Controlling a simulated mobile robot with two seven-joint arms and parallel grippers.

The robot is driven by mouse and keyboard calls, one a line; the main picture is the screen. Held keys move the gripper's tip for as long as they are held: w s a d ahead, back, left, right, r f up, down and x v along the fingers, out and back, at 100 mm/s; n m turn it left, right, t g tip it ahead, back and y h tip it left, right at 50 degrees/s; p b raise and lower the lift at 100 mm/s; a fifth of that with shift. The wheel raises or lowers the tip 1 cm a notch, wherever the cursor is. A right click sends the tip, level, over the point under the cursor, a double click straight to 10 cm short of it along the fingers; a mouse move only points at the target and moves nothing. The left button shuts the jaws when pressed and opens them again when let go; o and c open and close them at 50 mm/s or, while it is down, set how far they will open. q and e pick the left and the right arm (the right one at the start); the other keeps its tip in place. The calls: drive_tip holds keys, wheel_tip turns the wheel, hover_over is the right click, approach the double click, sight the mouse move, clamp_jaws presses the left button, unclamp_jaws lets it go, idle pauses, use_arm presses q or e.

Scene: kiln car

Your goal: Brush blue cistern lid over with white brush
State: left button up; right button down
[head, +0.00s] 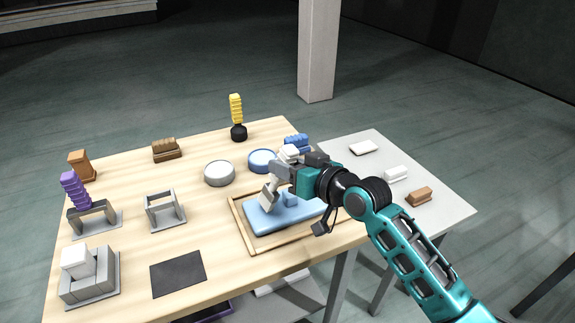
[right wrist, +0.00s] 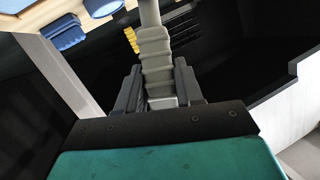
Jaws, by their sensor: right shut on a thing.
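The blue cistern lid (head: 273,221), a light blue slab with a small raised block on top, lies inside a wooden frame (head: 241,233) at the table's front right in the head view. My right gripper (head: 284,167) is shut on the ribbed handle of the white brush (head: 269,193). The brush head hangs tilted down over the lid's back left part; I cannot tell whether it touches. In the right wrist view the pale handle (right wrist: 155,58) stands between the two fingers. My arm hides the lid's right end. My left gripper is not in view.
A grey round dish (head: 219,174) and a blue round dish (head: 262,160) stand behind the frame. A blue ribbed block (head: 297,141) is close behind my gripper. A yellow-handled brush (head: 236,108) stands upright at the back. A grey side table (head: 432,186) holds small blocks.

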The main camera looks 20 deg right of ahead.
drive_tip(key=shift+p, duration=0.3)
drive_tip(key=d, duration=0.1)
drive_tip(key=w+d, duration=0.1)
drive_tip(key=shift+w+d+b, duration=0.1)
drive_tip(key=shift+d+b, duration=0.25)
idle(0.7)
